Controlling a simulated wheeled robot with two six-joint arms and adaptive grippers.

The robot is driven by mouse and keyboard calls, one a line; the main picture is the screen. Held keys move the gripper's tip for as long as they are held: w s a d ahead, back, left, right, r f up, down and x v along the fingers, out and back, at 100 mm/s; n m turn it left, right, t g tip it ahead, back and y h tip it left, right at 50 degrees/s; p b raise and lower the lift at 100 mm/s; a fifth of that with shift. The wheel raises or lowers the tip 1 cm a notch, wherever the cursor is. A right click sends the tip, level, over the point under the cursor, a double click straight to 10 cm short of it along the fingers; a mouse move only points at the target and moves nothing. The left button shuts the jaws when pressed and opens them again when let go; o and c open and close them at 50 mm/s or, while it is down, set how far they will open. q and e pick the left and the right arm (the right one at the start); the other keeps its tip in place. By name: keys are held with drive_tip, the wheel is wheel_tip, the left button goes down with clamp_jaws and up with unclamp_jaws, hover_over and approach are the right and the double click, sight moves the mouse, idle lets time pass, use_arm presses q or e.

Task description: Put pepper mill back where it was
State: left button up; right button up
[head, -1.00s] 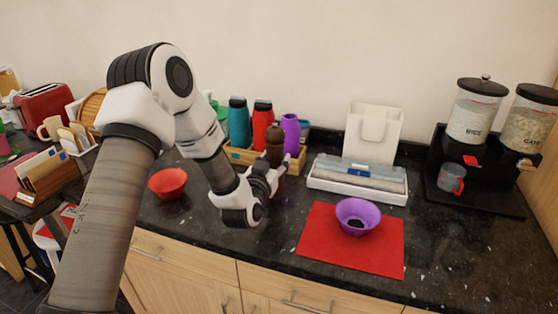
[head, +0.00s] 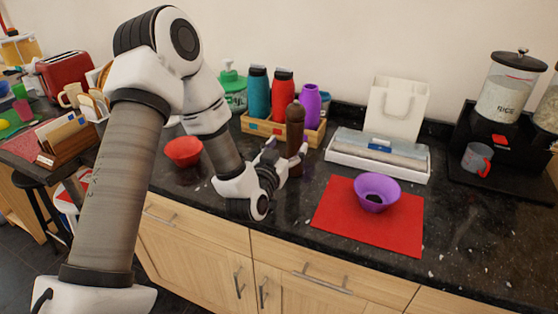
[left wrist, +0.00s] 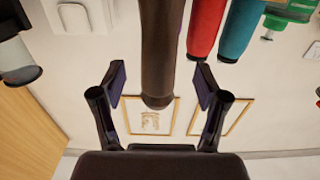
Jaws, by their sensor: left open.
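The dark brown pepper mill (head: 295,138) stands upright on the black counter, in front of the wooden crate of bottles. My left gripper (head: 287,153) is open at the mill, with a finger to either side of it in the picture. In the left wrist view, the mill (left wrist: 160,45) hangs upside down in the picture between the two spread fingers (left wrist: 162,85). A gap shows on both sides, so the fingers do not grip it. The mill's lower part is partly hidden by the gripper in the head view. My right gripper is not in view.
The crate (head: 257,127) holds teal, red and purple bottles. A red bowl (head: 184,151) stands left of my gripper. Right of it are a white tray (head: 376,170) with a boxed roll and a purple bowl (head: 377,192) on a red mat (head: 345,222). Bare counter lies in front of the gripper.

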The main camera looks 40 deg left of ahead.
use_arm(q)
drive_tip(key=p+v, duration=0.1)
drive_tip(key=v, duration=0.6)
drive_tip(key=shift+s+p, duration=0.15)
drive_tip(key=shift+p, duration=0.15)
